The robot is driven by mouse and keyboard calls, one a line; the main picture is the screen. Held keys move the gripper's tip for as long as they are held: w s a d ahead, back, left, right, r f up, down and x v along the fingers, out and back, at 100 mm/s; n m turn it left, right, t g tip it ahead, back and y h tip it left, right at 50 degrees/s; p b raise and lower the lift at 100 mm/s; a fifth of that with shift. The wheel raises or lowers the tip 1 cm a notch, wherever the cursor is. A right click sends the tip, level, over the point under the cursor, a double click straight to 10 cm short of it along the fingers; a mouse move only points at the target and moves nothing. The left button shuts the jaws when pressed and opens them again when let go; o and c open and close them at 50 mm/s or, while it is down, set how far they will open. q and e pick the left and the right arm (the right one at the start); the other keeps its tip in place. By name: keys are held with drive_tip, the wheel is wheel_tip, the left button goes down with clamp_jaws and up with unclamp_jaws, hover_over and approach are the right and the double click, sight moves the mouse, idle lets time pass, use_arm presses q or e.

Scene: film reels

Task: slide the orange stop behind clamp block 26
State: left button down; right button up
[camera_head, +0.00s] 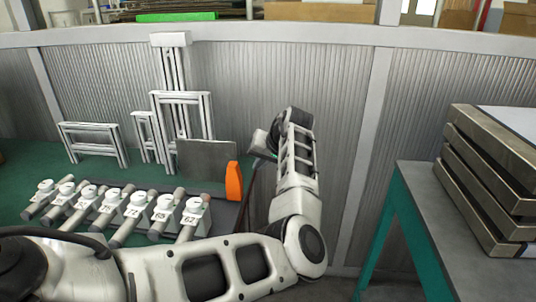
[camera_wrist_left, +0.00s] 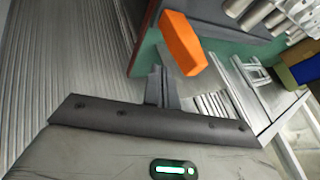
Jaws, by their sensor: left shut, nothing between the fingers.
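The orange stop (camera_head: 234,181) stands upright at the right end of the row of clamp blocks on the green table. It also shows in the left wrist view (camera_wrist_left: 182,43), just beyond the fingers. Several white clamp blocks (camera_head: 161,214) on grey rods stand in a slanting row; the nearer labels seem to read 62, 65 and 72. The farther labels are too small to read, so I cannot pick out 26. My left gripper (camera_head: 259,155) is right of the stop, apart from it; its fingers (camera_wrist_left: 161,88) are shut and empty. My right gripper is out of view.
White frames (camera_head: 182,120) and a grey plate (camera_head: 207,159) stand behind the blocks, before a ribbed grey wall (camera_head: 285,70). At right, a stack of metal trays (camera_head: 487,190) stands on a grey-topped bench (camera_head: 440,215). My left arm crosses the foreground.

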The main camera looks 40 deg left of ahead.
use_arm(q)
hover_over(234, 181)
drive_tip(key=w+d, duration=0.2)
drive_tip(key=f, duration=0.1)
drive_tip(key=shift+w+d+p, duration=0.1)
drive_tip(key=shift+p, duration=0.35)
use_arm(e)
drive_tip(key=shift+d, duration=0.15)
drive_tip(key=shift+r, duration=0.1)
